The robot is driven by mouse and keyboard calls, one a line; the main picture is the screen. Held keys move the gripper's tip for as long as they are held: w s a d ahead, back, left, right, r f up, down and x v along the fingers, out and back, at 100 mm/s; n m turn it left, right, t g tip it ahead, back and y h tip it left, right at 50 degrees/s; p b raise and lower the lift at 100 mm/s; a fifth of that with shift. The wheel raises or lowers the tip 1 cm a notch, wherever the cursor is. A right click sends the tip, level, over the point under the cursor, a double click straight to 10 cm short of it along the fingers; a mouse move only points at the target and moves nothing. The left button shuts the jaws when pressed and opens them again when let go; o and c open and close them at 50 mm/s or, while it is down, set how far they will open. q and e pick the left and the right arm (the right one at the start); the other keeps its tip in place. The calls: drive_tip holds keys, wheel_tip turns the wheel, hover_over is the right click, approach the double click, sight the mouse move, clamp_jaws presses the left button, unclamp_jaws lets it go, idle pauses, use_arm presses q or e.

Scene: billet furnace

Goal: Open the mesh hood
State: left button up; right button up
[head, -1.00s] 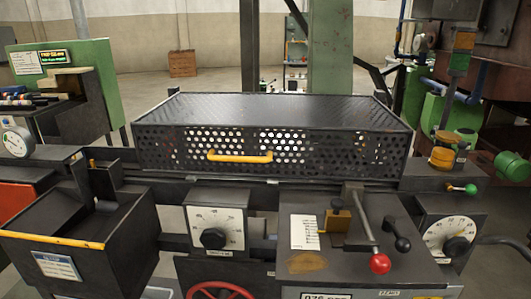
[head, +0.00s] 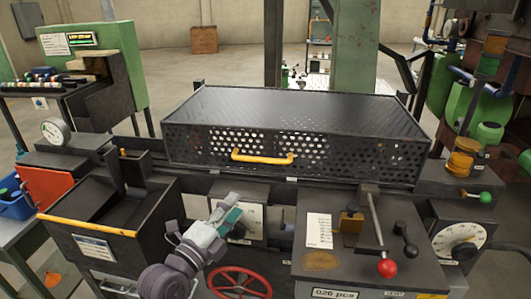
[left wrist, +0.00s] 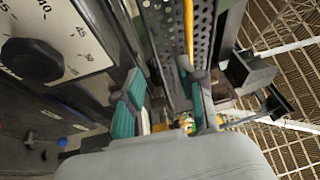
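The mesh hood (head: 340,153) is a dark box with a perforated front and a flat patterned lid. It looks closed on the machine in the head view. Its yellow bar handle (head: 262,158) runs across the left half of the front. My left gripper (head: 231,212) is below and a little left of the handle, apart from it, in front of a dial panel. In the left wrist view, its teal fingers (left wrist: 165,92) stand apart with nothing held between them. The handle (left wrist: 188,28) and the perforated front (left wrist: 200,45) show beyond the fingers. My right gripper is not in view.
A dial panel (head: 254,213) and a red handwheel (head: 238,283) are close to my left gripper. A lever with a red knob (head: 386,268) stands to the right. A dark bin with a yellow edge (head: 85,221) is at the left.

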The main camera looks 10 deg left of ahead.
sight(265, 160)
use_arm(q)
wheel_tip(265, 160, up, 4)
drive_tip(key=s+m, duration=0.1)
drive_tip(key=shift+m+t+h, duration=0.3)
drive_tip(key=p+x, duration=0.1)
drive_tip(key=x, duration=0.3)
drive_tip(key=p+x, duration=0.1)
drive_tip(key=x, duration=0.4)
drive_tip(key=p+x, duration=0.1)
drive_tip(key=x, duration=0.4)
drive_tip(key=shift+s+d+p, duration=0.15)
drive_tip(key=shift+d+p, duration=0.1)
drive_tip(key=shift+p, duration=0.15)
drive_tip(key=shift+f, duration=0.1)
clamp_jaws()
